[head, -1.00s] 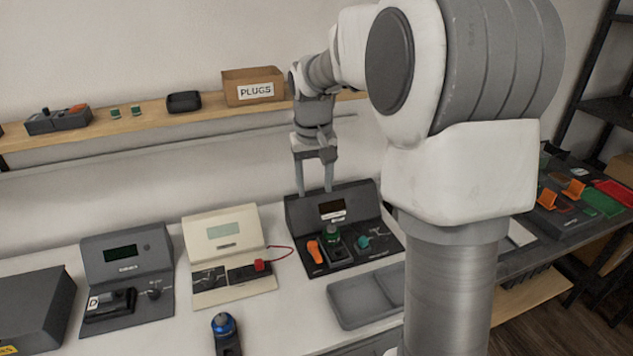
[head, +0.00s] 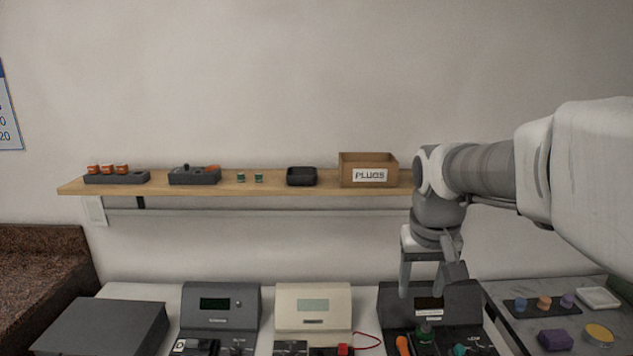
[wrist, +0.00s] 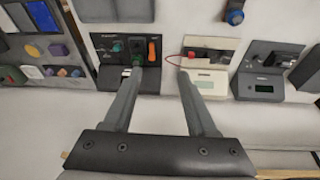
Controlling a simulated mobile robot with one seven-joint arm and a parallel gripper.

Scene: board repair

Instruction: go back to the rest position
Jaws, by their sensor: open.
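My gripper (head: 431,280) hangs from my arm at the right in the head view, in front of the dark grey device (head: 384,297) with the orange handle (head: 402,344) and green knob (head: 424,333). In the wrist view, my gripper (wrist: 156,75) has its two fingers spread well apart with nothing between them. The same dark device (wrist: 104,74) and the cream device (wrist: 205,81) lie beyond the fingertips. The gripper appears above the devices, and I see no contact with them.
A wooden shelf (head: 225,187) on the wall holds a PLUGS box (head: 387,171), a black tray (head: 301,177) and small parts. A cream device (head: 313,300), a grey device (head: 221,302) and a dark grey box (head: 105,325) stand on the bench. The wall above the shelf is clear.

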